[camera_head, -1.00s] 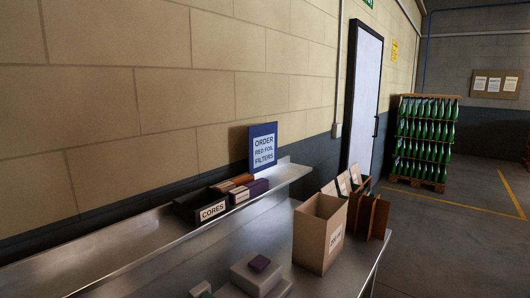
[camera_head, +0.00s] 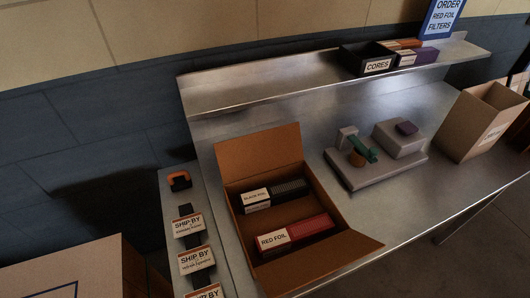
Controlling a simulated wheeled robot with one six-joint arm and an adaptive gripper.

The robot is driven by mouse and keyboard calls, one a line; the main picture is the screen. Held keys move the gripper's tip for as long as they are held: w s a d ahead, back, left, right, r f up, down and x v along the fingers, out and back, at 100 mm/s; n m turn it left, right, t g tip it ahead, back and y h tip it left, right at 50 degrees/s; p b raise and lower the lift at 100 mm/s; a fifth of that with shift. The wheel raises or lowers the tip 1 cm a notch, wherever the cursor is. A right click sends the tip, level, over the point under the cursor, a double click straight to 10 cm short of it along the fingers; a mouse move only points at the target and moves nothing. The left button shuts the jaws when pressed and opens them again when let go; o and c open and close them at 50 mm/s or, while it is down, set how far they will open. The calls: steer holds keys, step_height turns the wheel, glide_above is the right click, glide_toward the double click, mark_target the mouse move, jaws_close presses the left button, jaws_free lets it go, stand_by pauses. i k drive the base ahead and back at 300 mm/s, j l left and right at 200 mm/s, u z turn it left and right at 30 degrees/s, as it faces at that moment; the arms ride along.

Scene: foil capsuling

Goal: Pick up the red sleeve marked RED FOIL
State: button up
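The red sleeve (camera_head: 311,232) lies in an open brown cardboard box (camera_head: 259,156) on the steel bench. Its white label reads RED FOIL and faces up toward the camera. It sits in the near part of the box, lying on its side. A black sleeve (camera_head: 290,187) with a white label lies behind it in the same box, apart from it. My gripper is not in view.
A grey fixture (camera_head: 372,178) with a green part stands right of the box. A taller open carton (camera_head: 480,120) stands further right. SHIP BY labels (camera_head: 190,228) line the left strip. A CORES bin (camera_head: 366,60) sits on the shelf.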

mark_target(278, 241)
steer(key=i+l+u, duration=0.15)
steer(key=l+u, duration=0.25)
steer(key=i+l+u, duration=0.1)
steer(key=l+u, duration=0.85)
steer(key=l, duration=1.45)
